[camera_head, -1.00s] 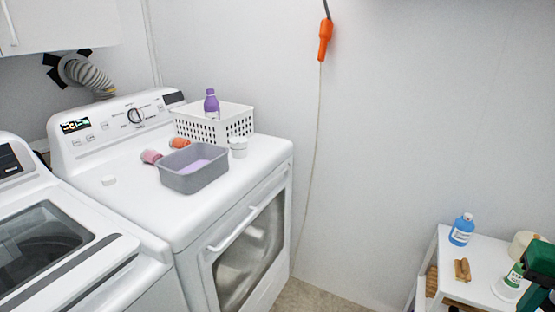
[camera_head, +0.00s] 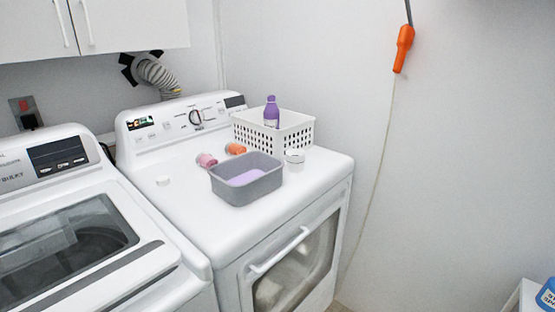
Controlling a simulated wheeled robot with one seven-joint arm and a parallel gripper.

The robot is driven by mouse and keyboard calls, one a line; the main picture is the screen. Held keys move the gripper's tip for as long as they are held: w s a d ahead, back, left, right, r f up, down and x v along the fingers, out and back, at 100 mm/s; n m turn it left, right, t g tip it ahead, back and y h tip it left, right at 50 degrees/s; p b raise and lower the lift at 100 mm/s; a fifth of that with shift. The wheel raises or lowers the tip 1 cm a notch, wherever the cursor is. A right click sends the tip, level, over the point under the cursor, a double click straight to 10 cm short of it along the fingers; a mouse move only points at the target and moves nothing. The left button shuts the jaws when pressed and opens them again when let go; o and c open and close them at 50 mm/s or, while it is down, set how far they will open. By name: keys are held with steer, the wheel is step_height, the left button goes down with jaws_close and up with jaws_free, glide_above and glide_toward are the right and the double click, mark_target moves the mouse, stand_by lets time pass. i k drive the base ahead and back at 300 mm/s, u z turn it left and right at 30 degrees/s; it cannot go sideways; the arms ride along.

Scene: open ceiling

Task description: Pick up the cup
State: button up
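A small white cup (camera_head: 295,160) stands upright on top of the white dryer (camera_head: 300,195), near its right side. It is just right of a grey tub (camera_head: 232,188) and in front of a white perforated basket (camera_head: 296,136). My gripper is not in view.
The grey tub holds something purple. A purple bottle (camera_head: 271,112) stands in the basket. A pink item (camera_head: 206,160), an orange item (camera_head: 235,149) and a small white round piece (camera_head: 162,181) lie on the dryer. A washer (camera_head: 75,235) stands at left. A blue bottle (camera_head: 547,293) is at lower right.

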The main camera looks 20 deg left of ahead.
mark_target(295, 158)
steer(key=u, duration=0.3)
steer(key=i, duration=0.9)
steer(key=u, duration=0.1)
